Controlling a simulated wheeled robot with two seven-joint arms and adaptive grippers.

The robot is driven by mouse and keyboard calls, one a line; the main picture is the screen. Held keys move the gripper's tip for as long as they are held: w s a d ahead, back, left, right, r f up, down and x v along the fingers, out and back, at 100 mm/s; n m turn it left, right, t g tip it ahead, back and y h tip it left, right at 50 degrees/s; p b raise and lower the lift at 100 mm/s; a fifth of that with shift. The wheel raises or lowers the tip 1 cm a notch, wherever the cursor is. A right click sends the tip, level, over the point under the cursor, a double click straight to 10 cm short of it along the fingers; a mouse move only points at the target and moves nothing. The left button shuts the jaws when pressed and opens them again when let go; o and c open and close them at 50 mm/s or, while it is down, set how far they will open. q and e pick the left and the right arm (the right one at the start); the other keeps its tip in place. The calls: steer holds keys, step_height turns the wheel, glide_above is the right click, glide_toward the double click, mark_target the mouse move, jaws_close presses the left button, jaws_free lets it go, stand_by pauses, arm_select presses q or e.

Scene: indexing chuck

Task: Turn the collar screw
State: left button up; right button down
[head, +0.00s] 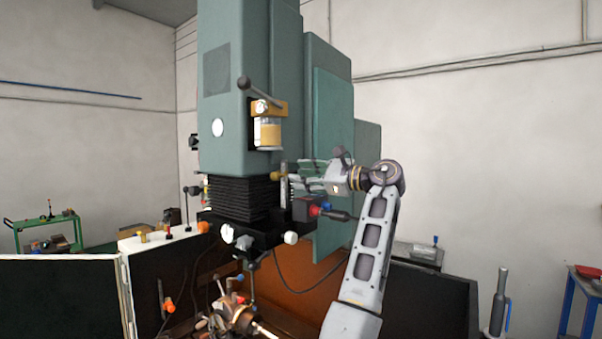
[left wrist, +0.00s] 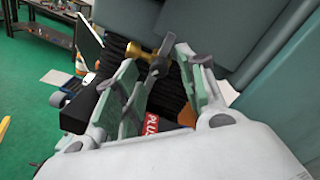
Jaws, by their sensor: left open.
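My left gripper (head: 300,177) is at the right side of the machine's black bellows, its fingers pointing left. In the left wrist view its green-padded fingers (left wrist: 158,62) are open and apart. A brass piece with a flat grey bar (left wrist: 160,66) shows at the fingertips, the bar lying between them in the picture. I take this to be the collar screw, but cannot be sure. In the head view a small upright grey part (head: 284,190) stands by the fingertips. Contact cannot be made out. My right gripper is not in view.
The green machine head (head: 235,130) and black bellows (head: 240,199) are close to the left gripper. A red-ended black part (head: 315,210) is just below it. A black panel (head: 62,295) stands front left, and a green cart (head: 45,232) is farther back.

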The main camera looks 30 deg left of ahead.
arm_select(q)
steer(key=shift+a, duration=0.55)
jaws_close()
